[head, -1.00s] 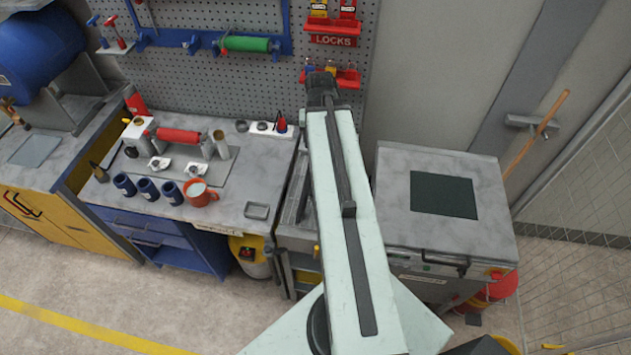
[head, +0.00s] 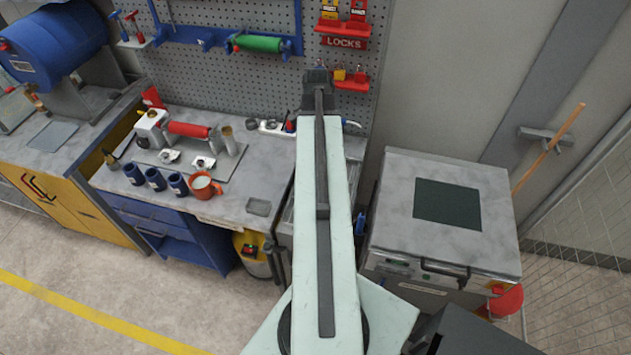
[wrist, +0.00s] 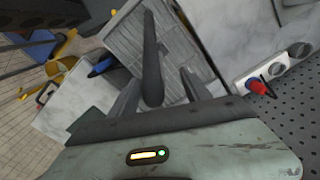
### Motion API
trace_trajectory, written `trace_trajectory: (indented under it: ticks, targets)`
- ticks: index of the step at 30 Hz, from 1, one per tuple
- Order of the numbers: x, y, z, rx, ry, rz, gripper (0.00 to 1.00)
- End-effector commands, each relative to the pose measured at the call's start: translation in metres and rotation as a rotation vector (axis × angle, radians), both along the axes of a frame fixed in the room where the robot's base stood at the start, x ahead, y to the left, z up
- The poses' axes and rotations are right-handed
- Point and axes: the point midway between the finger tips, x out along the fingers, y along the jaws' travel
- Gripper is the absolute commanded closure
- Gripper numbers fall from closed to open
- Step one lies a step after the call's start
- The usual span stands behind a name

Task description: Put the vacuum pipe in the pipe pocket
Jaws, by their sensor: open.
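In the wrist view a dark grey rod (wrist: 151,60) lies over a grey slatted tray (wrist: 187,27); it looks like the vacuum pipe, but I cannot be sure. My gripper (wrist: 157,88) is open, with one finger on each side of the rod's near end. I cannot tell whether either finger touches it. In the head view my own arm hides the gripper and most of the area under it. I cannot make out the pipe pocket clearly in either view.
The workbench (head: 232,205) at left holds dark blue cups (head: 156,179), an orange mug (head: 205,187) and a red roller device (head: 190,130). A grey-topped machine (head: 390,200) stands to the right. A pegboard (head: 215,80) rises behind the bench. Floor is open in front.

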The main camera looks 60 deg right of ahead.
Motion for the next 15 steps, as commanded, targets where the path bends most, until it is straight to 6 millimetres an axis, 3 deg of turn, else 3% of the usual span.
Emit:
trace_trajectory:
  ticks: [7, 12, 15]
  targets:
    - [-0.009, -0.007, -0.027, 0.0, 0.0, -0.016, 0.44]
    - [-0.011, -0.008, -0.028, -0.001, -0.001, -0.019, 0.44]
    - [-0.012, -0.009, -0.039, -0.001, -0.001, -0.02, 0.44]
